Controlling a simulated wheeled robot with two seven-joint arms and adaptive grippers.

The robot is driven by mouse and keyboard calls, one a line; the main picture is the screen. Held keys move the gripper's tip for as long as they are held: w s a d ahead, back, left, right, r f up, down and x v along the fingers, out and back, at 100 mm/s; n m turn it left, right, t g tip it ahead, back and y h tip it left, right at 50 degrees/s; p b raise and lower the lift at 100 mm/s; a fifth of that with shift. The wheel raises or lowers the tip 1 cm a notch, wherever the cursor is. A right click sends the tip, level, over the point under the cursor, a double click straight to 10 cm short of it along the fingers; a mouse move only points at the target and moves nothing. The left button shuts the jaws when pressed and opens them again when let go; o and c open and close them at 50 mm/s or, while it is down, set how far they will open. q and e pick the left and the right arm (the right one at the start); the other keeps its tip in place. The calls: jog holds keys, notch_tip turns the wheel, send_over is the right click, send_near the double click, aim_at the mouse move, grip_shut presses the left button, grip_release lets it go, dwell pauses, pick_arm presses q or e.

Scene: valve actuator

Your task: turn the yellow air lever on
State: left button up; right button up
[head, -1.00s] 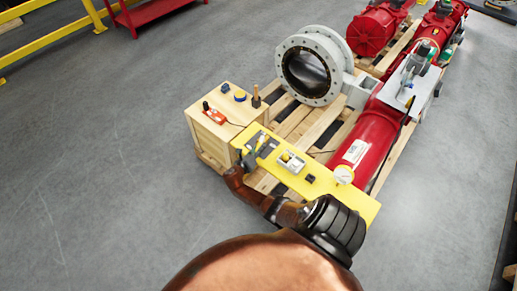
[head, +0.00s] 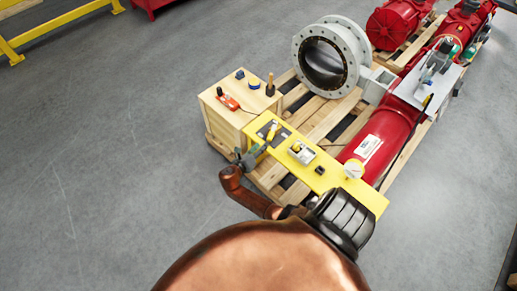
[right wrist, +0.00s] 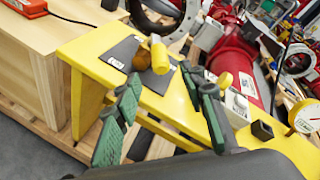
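The yellow lever (head: 271,131) stands on a dark plate at the left end of the yellow bench (head: 335,182). In the right wrist view the lever (right wrist: 159,55) has a thick yellow handle beside a brass-coloured round body (right wrist: 142,60). My right gripper (head: 248,157) is at the bench's near left edge, close to the lever. In the right wrist view its two green-padded fingers (right wrist: 165,86) are spread wide with nothing between them. The lever is beyond the fingertips, apart from them. My left gripper is not in view.
A white box with a yellow knob (head: 301,152) and a round gauge (head: 354,169) are on the bench to the right. A wooden crate (head: 228,125) with small tools stands behind left. A red cylinder (head: 387,140) lies on the pallet. Open floor is at left.

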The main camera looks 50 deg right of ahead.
jog(key=shift+v, duration=0.95)
jog(key=shift+c, duration=0.2)
